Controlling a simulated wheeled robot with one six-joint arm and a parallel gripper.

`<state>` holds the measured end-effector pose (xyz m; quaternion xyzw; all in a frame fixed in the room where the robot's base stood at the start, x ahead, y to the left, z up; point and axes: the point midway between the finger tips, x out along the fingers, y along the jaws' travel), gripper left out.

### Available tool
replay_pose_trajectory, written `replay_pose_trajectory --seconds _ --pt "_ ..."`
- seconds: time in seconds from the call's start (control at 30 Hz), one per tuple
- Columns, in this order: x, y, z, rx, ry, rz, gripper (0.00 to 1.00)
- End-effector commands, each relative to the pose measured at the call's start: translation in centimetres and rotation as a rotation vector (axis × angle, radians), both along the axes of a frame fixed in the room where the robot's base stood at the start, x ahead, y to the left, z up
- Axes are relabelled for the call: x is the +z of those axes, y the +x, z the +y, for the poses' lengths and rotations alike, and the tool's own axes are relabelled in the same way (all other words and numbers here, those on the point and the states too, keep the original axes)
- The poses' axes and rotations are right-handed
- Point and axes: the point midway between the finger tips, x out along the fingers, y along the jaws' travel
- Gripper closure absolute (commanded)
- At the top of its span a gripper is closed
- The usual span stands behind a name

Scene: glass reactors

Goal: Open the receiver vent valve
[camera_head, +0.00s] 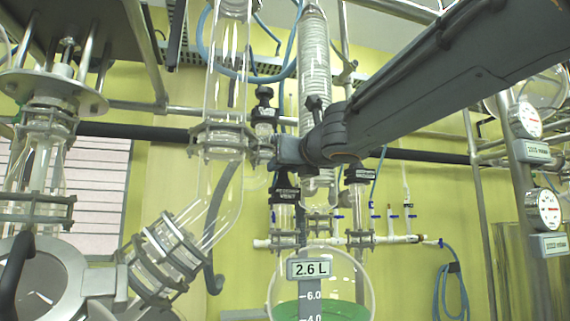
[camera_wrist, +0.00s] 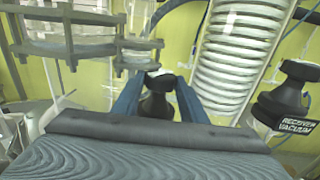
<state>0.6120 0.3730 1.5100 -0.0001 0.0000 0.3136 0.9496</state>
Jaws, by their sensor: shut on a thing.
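The receiver vent valve (camera_head: 285,194) has a black knob and a dark label, and stands on the glass manifold below the middle of the head view. My gripper (camera_head: 283,152) is right above it and hides its top. In the wrist view, the two blue fingers of my gripper (camera_wrist: 158,98) are shut on a black knob (camera_wrist: 157,106), one finger on each side. Its label is hidden there by my gripper, but its place fits the receiver vent valve. How far the knob is turned cannot be told.
The receiver vacuum valve (camera_wrist: 290,100) stands close on the right, also in the head view (camera_head: 361,175). A coiled condenser (camera_head: 315,60) rises close by. A flanged glass tube (camera_head: 222,140) is at left. A round receiver vessel (camera_head: 345,285) with green liquid sits below.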

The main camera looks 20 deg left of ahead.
Motion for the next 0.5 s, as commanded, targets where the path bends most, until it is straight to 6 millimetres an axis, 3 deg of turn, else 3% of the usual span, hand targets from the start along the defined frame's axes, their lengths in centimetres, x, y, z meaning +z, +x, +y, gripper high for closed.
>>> replay_pose_trajectory --seconds 0.5 --pt "0.17 0.31 -0.38 0.153 0.001 0.001 0.84"
